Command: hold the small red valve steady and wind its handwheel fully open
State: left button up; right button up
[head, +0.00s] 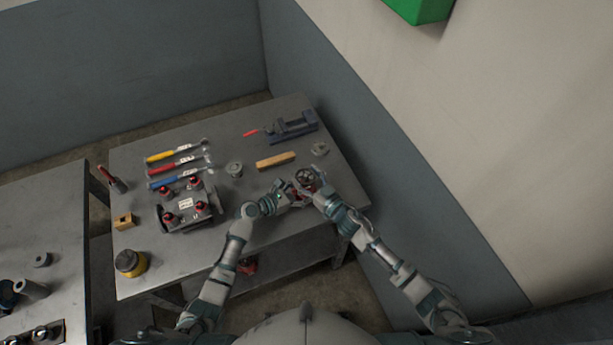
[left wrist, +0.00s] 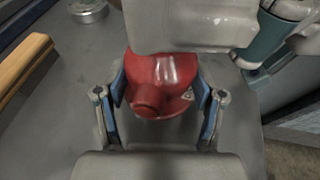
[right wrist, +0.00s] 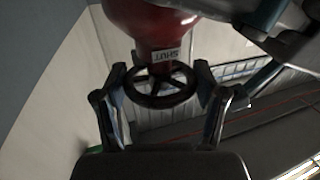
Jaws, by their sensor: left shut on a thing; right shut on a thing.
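The small red valve (left wrist: 160,85) is at the right end of the table, between my two grippers. In the left wrist view my left gripper (left wrist: 163,98) is shut around the red body, one finger on each side. In the right wrist view the dark spoked handwheel (right wrist: 160,86) sits between the fingers of my right gripper (right wrist: 160,88), which is shut on it. In the head view the handwheel (head: 306,177) shows, while the grippers hide most of the valve body.
A wall stands close on the right.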

jog(key=shift+w, duration=0.1)
pick_arm(q)
jog(key=shift+s+d, duration=0.1)
pick_arm(e)
jog(key=n+g+y, duration=0.2)
jog(key=n+g, duration=0.1)
jog(key=g, duration=0.1)
jog(key=n+g+y, duration=0.3)
jog(key=g, duration=0.1)
jog(key=shift+w+d+y, duration=0.1)
jog(key=shift+w+y, duration=0.05)
jog(key=shift+y, duration=0.15)
jog(key=n+g+y, duration=0.1)
jog(key=n+g, duration=0.2)
jog(key=g, duration=0.2)
jog(key=shift+n, duration=0.3)
jog(key=shift+n+g, duration=0.5)
jog(key=shift+g, duration=0.3)
jog(key=shift+f, duration=0.1)
pick_arm(q)
jog(key=shift+f, duration=0.1)
pick_arm(e)
jog(key=o, duration=1.1)
jog(key=shift+o, duration=0.2)
